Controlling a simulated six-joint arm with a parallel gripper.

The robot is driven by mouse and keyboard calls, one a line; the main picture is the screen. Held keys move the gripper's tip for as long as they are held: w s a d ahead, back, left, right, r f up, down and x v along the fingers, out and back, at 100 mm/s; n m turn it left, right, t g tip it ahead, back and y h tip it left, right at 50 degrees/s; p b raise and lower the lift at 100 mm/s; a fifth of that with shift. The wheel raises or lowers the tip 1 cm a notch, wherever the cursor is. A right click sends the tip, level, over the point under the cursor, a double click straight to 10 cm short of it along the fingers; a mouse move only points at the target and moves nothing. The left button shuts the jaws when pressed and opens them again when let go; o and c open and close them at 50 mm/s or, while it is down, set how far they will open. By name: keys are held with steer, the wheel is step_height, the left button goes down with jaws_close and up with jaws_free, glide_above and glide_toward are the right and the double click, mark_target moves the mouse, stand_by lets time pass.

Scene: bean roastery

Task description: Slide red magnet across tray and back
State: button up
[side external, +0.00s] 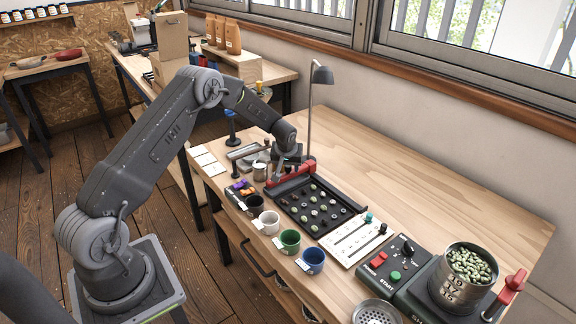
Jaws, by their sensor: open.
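The dark tray (337,222) lies on the wooden table, with several pale and dark beans scattered in its pits. The red magnet (291,181) is a long bar lying along the tray's upper-left end. My gripper (283,171) points down right at the magnet's left part. Its fingers are small and partly hidden here, and I cannot tell whether they touch the magnet. The gripper is open.
Black, white, green (289,241) and blue (313,260) cups line the tray's front side. A white slider panel (345,240) and a button box (378,277) stand to the right. A lamp (310,115) stands behind. The table's back right is clear.

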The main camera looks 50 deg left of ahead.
jaws_close()
stand_by(0.4)
steer(key=shift+d, duration=0.1)
steer(key=d, duration=2.1)
steer(key=shift+d, duration=0.15)
jaws_free()
